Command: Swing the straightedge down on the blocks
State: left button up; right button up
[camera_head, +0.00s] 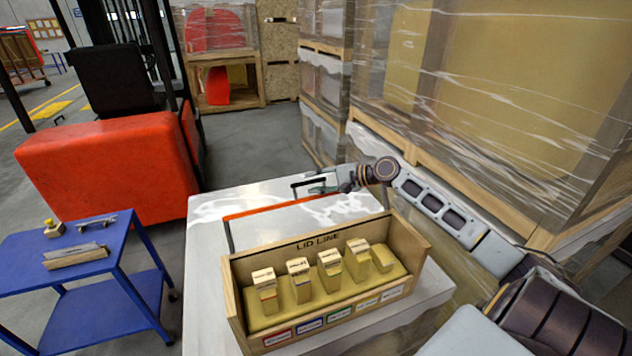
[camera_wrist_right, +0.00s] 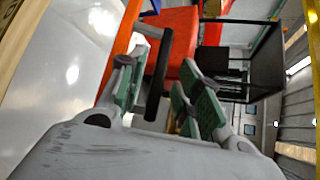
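An orange straightedge (camera_head: 275,207) lies along the back of an open wooden box (camera_head: 419,249) marked LID LINE. Its dark left arm (camera_head: 229,238) runs down toward the box's left end. A black handle (camera_head: 296,190) stands on the bar near its right part and shows in the right wrist view (camera_wrist_right: 157,80). Several wooden blocks (camera_head: 329,262) of uneven height stand in a row in the box. My right gripper (camera_head: 322,188) is at the handle; its green-padded fingers (camera_wrist_right: 160,95) are apart, with the handle between them and gaps visible. My left gripper is out of view.
The box stands on a pale table (camera_head: 206,255). A blue cart (camera_head: 120,228) with small items is at the left, a red forklift (camera_head: 110,165) behind it. Wrapped pallets (camera_head: 470,100) rise close behind my right arm. Coloured labels line the box front.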

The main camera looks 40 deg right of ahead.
jog(key=shift+w+a+f, duration=0.1)
jog(key=shift+w+a, duration=0.05)
jog(key=shift+w, duration=0.05)
dwell(0.3)
grip_shut()
